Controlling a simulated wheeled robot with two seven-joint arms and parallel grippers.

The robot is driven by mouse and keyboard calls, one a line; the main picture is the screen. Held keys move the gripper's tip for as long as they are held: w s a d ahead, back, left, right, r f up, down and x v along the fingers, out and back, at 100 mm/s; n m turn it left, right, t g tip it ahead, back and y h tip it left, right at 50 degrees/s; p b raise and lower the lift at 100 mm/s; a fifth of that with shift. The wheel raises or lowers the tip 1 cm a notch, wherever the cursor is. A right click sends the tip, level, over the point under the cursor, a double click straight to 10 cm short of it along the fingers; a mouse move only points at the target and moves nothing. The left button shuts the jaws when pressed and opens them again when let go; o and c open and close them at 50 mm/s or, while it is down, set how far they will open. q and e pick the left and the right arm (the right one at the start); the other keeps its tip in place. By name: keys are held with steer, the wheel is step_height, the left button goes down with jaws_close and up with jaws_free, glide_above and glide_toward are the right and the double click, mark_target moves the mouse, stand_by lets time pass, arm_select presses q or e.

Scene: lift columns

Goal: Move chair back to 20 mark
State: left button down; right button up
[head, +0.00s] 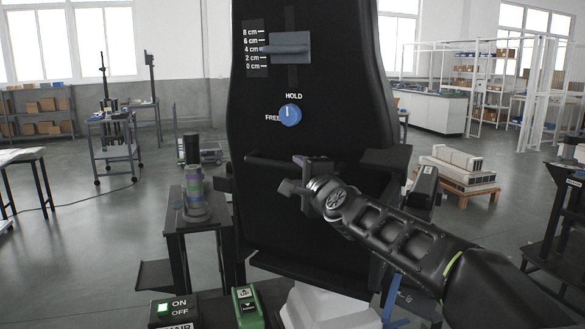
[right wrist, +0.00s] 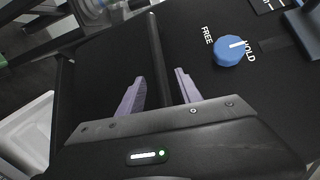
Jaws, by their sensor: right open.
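The black chair back (head: 310,215) stands upright in front of me in the head view. A blue-grey slider (head: 290,49) on it sits near the 4 cm line of a 0 to 8 cm scale (head: 254,48); I see no 20 mark. The blue knob (head: 290,115) below has its white line towards HOLD; it also shows in the right wrist view (right wrist: 229,50). A dark horizontal bar (head: 268,161) crosses the chair back. My right gripper (head: 293,176) is at this bar. In the right wrist view its fingers (right wrist: 160,78) are open, with the bar (right wrist: 158,55) between them. My left gripper is out of view.
A switch box (head: 174,308) with ON and OFF and a lit green part is at the lower left, next to a green box (head: 246,305). A small dark stand (head: 193,222) with a cylindrical device is left of the chair. A loaded pallet (head: 457,175) is behind right.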

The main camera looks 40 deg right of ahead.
mark_target(295, 169)
steer(key=x, duration=0.5)
steer(key=shift+w+d, duration=0.15)
steer(key=shift+w, duration=0.25)
steer(key=shift+c, duration=0.4)
jaws_close()
stand_by(0.6)
